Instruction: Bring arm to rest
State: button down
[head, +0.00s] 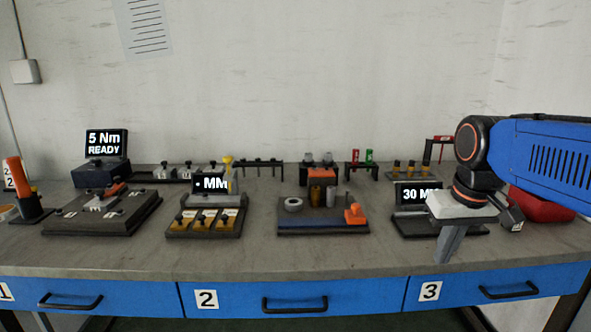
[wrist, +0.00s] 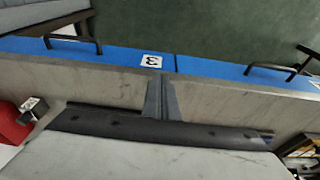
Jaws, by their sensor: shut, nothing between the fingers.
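My gripper (head: 447,245) hangs at the right in the head view, at the end of my blue arm, pointing down in front of the bench's front right part. Its grey fingers are together with nothing between them. In the wrist view the closed fingers (wrist: 161,98) show over the bench's front edge, close to the drawer label 3. My arm and gripper partly hide the "30 MM" display (head: 416,194) and its dark base.
The grey bench (head: 260,255) carries several fixtures: a "5 Nm READY" box (head: 106,143), a dark plate (head: 80,217), a tray with yellow blocks (head: 190,228), and a board with an orange part (head: 355,214). A red box (head: 540,206) stands at the right. Blue drawers (head: 240,296) line the front.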

jog(key=s+a+f+t, duration=0.1)
jog(key=s+f+t, duration=0.1)
jog(key=s+f, duration=0.9)
jog(key=shift+s+a+f, duration=0.25)
jog(key=shift+s+a, duration=0.05)
jog(key=shift+s, duration=0.35)
